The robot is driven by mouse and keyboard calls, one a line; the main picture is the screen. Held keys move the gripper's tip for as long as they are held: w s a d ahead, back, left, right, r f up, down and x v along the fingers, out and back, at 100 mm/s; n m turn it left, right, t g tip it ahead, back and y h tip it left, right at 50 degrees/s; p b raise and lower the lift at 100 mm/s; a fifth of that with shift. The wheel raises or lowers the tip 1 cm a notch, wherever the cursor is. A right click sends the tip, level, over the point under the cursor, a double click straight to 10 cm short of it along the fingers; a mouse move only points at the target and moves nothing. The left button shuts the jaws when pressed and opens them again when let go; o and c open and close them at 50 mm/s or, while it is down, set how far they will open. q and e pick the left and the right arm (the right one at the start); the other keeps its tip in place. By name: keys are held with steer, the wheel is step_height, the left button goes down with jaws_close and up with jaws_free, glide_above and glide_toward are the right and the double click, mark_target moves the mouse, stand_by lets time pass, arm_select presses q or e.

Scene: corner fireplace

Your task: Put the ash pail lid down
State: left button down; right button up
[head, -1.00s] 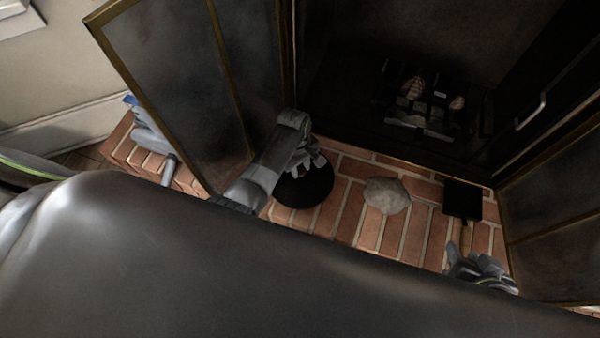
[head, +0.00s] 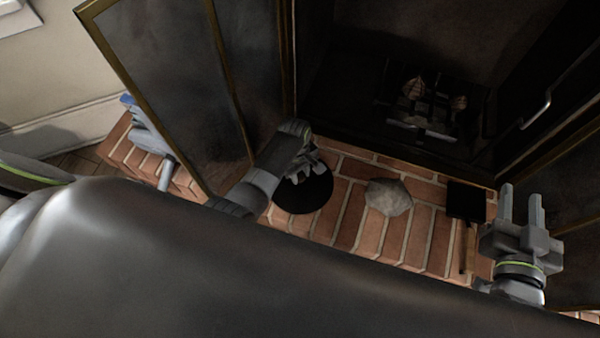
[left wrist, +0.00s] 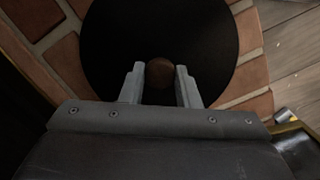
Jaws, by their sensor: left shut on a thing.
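The ash pail lid is a black disc (head: 303,194) over the brick hearth, left of centre in the head view. It fills the upper middle of the left wrist view (left wrist: 115,40). My left gripper (head: 312,165) is shut on its round brown knob (left wrist: 160,73), one finger on each side. I cannot tell whether the lid's underside touches the bricks. No pail can be made out. My right gripper (head: 522,205) is open and empty at the right, beside a black shovel (head: 466,200) with a wooden handle.
A grey ash-like heap (head: 388,197) sits on the brick hearth (head: 345,215) between lid and shovel. An open glass door (head: 180,85) stands close to my left arm, another (head: 570,240) to the right. The dark firebox with a log grate (head: 425,115) lies behind.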

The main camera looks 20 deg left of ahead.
arm_select(q)
steer(key=shift+f, duration=0.15)
steer(key=c, duration=1.1)
jaws_free()
